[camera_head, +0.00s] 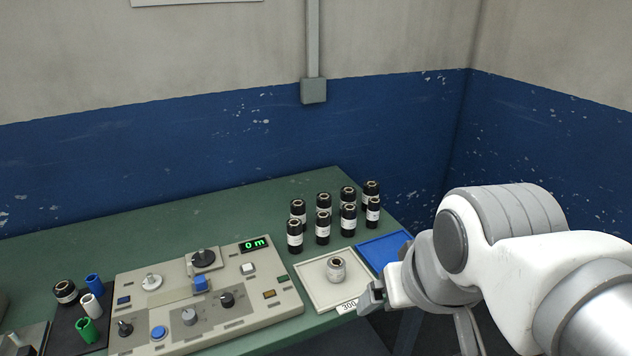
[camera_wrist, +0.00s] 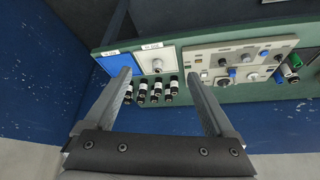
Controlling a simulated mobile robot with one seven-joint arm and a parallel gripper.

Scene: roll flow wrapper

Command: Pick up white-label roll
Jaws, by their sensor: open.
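Several black rolls with white labels (camera_head: 295,237) stand upright in two rows at the back right of the green table; they also show between the fingers in the wrist view (camera_wrist: 142,93). A shorter, pale-sided roll (camera_head: 336,270) stands alone in the white tray (camera_head: 311,287). Another black roll with a white band (camera_head: 64,292) is at the far left. I cannot tell which one the task means. My gripper (camera_head: 372,297) is open and empty by the tray's front right corner. It also shows in the wrist view (camera_wrist: 160,78), fingers wide apart.
A blue tray (camera_head: 382,250) lies right of the white tray. A beige control panel (camera_head: 262,306) with knobs and a "0 m" display stands left of it. A blue-painted wall is behind the table.

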